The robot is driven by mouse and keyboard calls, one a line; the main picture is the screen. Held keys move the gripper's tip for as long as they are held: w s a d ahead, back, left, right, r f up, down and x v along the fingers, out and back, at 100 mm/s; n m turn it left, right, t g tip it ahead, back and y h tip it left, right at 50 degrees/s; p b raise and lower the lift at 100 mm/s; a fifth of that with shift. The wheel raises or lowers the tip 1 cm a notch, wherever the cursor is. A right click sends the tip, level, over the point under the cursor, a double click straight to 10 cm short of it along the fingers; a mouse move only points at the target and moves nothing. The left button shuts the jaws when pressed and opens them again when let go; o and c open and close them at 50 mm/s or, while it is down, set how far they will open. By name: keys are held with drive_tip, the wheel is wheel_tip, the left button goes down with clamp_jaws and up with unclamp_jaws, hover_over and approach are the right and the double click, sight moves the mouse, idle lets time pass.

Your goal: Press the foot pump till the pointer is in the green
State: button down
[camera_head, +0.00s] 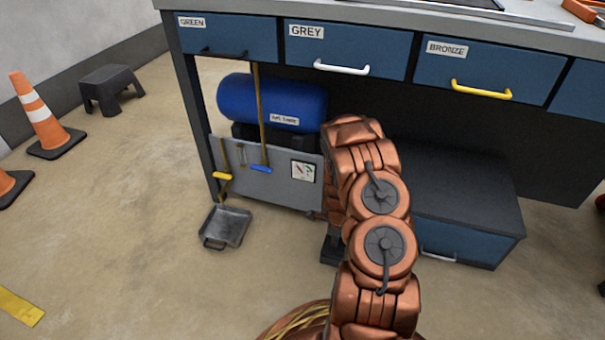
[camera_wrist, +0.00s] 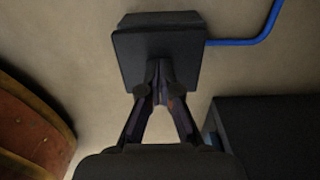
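The foot pump (camera_wrist: 155,28) is a dark block with a flat top on the floor in the wrist view, with a blue hose leaving its right side. In the head view a dark part of it (camera_head: 332,250) shows beside my arm, which hides the rest. My gripper (camera_wrist: 159,72) is shut and empty, its fingertips together over the near part of the pump's top; I cannot tell whether they touch it. The gauge (camera_head: 303,171) is a small white plate with red and green marks on the grey panel; its pointer is too small to read.
A blue tank (camera_head: 270,100) lies under the workbench behind the grey panel (camera_head: 265,187). A dark-topped blue drawer cabinet (camera_head: 465,200) stands right of my arm. A metal dustpan (camera_head: 227,227) lies on the floor at left. Open floor lies further left, before the cones (camera_head: 45,120).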

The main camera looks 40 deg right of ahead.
drive_tip(key=shift+r+p, duration=0.75)
drive_tip(key=shift+r, duration=1.4)
drive_tip(key=shift+f, duration=0.1)
idle(1.0)
idle(0.5)
idle(1.8)
drive_tip(key=shift+r, duration=0.2)
idle(0.3)
drive_tip(key=shift+r+p, duration=1.05)
drive_tip(key=shift+r, duration=1.35)
